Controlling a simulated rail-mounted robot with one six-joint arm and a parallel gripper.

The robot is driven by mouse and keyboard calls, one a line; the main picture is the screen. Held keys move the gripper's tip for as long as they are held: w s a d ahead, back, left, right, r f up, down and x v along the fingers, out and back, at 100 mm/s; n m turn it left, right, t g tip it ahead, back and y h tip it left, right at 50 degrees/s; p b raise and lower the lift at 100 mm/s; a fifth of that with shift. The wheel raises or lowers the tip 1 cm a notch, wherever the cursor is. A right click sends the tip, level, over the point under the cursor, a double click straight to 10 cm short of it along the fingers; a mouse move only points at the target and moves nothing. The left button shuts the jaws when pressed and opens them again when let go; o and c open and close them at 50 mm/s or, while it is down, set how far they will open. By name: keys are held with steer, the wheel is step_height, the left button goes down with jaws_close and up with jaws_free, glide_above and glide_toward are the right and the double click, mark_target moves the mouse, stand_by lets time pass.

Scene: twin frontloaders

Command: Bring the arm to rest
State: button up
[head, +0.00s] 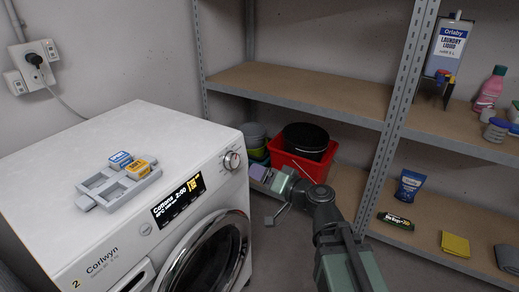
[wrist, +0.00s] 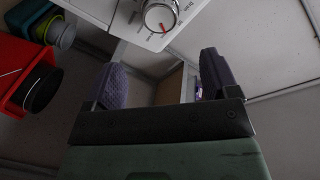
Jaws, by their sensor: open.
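My arm reaches up from the lower right of the head view, in the gap between the washing machine (head: 110,165) and the shelves. My gripper (head: 262,174) is at its far end, beside the machine's right side and in front of a red bucket. In the wrist view my gripper (wrist: 158,80) shows two purple pads held wide apart with nothing between them. The machine's knob (wrist: 160,15) shows just beyond the fingers in the wrist view, apart from them. The round door (head: 208,255) looks shut.
The red bucket (head: 300,166) holds a black container. Metal shelves (head: 300,92) carry a laundry liquid can (head: 450,45), a pink bottle (head: 489,88) and a blue pouch (head: 409,185).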

steer(key=s+f+n+g+h, duration=0.1)
steer(key=s+f+g+h, duration=0.2)
steer(key=s+f+g, duration=0.55)
steer(key=s+d+f+m+g+h, duration=0.1)
steer(key=s+d+f+g+h, duration=0.1)
steer(key=d+f+h, duration=0.3)
steer(key=s+d+f+g+h, duration=0.2)
steer(key=d+h, duration=0.2)
steer(key=d, duration=0.4)
step_height(320, 180, up, 27)
steer(key=p, duration=2.7)
steer(key=shift+r+t+p, duration=0.2)
steer(key=shift+t+p, duration=0.1)
steer(key=shift+t, duration=0.05)
step_height(320, 180, down, 40)
steer(key=b, duration=4)
steer(key=shift+f, duration=0.15)
